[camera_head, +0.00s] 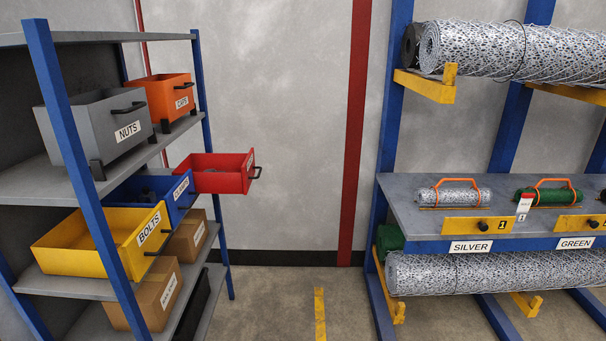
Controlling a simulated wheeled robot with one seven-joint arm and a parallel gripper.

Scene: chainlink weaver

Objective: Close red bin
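The red bin (222,182) is on the left shelving unit, at its far end on the middle level. It sticks out to the right past the blue shelf post, so it stands pulled out. Its open top shows, and a dark handle (256,172) is on its right-hand front face. A label on that front is too oblique to read. My gripper is not in view.
On the left shelves stand a yellow BOLTS bin (96,243), a blue bin (150,193), a grey NUTS bin (97,125), an orange bin (166,98) and cardboard boxes (150,296). A rack (398,203) with mesh rolls stands right. The floor (285,307) between is clear.

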